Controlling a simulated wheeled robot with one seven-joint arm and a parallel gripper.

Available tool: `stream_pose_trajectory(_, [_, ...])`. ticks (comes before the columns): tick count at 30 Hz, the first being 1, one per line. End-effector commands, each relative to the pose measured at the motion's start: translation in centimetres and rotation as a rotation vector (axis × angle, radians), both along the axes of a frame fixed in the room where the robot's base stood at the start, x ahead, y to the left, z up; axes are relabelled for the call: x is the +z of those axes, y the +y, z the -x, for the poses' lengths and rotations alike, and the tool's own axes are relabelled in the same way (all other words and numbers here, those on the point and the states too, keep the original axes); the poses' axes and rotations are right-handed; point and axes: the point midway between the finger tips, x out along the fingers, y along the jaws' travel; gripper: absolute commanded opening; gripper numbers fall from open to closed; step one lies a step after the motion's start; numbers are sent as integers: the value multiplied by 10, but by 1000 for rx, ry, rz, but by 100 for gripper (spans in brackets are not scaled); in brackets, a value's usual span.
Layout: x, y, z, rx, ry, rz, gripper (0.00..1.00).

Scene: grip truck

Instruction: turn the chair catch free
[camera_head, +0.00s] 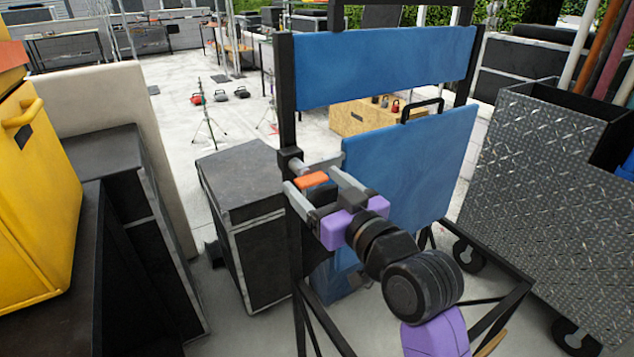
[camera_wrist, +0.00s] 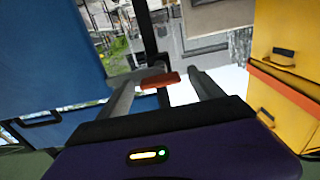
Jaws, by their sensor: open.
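The chair is a tall black frame (camera_head: 288,95) with blue panels (camera_head: 385,65); blue panels also fill the left of the wrist view (camera_wrist: 45,60). The catch, with an orange handle (camera_head: 311,180), is by the frame's left post. My gripper (camera_head: 309,177) has a purple body and two grey fingers, spread apart. In the wrist view the orange handle (camera_wrist: 160,80) shows between the open fingers of my gripper (camera_wrist: 164,76), with gaps on both sides. I cannot tell whether a finger touches it. The catch's base is partly hidden by the fingers.
A black case (camera_head: 245,200) stands just left of the chair. A yellow case (camera_head: 35,190) on a dark box is at far left. A diamond-plate cart (camera_head: 545,190) stands at right. A wooden box (camera_head: 365,118) is behind the chair. Open pale floor lies behind.

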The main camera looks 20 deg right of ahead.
Motion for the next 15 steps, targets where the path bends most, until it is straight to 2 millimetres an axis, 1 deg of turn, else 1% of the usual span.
stream_pose_trajectory(6, [0, 0, -1, 0, 0, 0, 76])
stream_pose_trajectory(7, [0, 0, -1, 0, 0, 0, 74])
stream_pose_trajectory(11, [0, 0, -1, 0, 0, 0, 49])
stream_pose_trajectory(12, [0, 0, -1, 0, 0, 0, 41])
stream_pose_trajectory(14, [0, 0, -1, 0, 0, 0, 29])
stream_pose_trajectory(15, [0, 0, 0, 0, 0, 0, 21])
